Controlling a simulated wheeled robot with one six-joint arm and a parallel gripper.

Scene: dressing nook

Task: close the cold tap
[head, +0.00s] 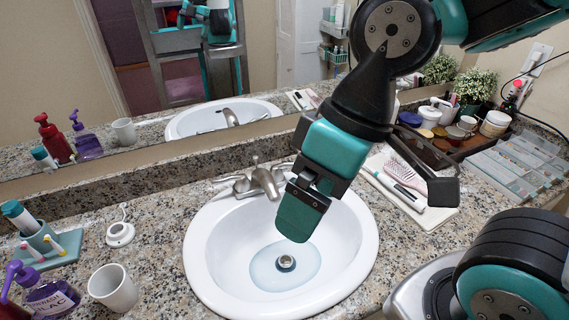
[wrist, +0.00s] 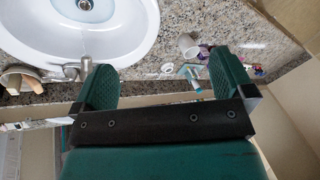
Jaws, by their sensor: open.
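The brushed metal faucet (head: 265,184) stands at the back rim of the white oval sink (head: 205,250), with its spout over the basin. One lever handle (head: 238,183) points left of the spout; another lever (head: 282,166) shows at its right, close to my arm. No marking tells which is cold. My gripper (head: 303,215) hangs over the basin, to the right of and in front of the spout. In the wrist view my gripper (wrist: 164,82) has its fingers wide apart with nothing between them. The faucet (wrist: 83,69) shows beside the left finger there, which hides part of it.
A white cup (head: 113,288) and purple-topped bottle (head: 48,296) stand at left. A hairbrush (head: 406,176) lies on a pale mat at right, near a dark tray of jars. A mirror lines the back.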

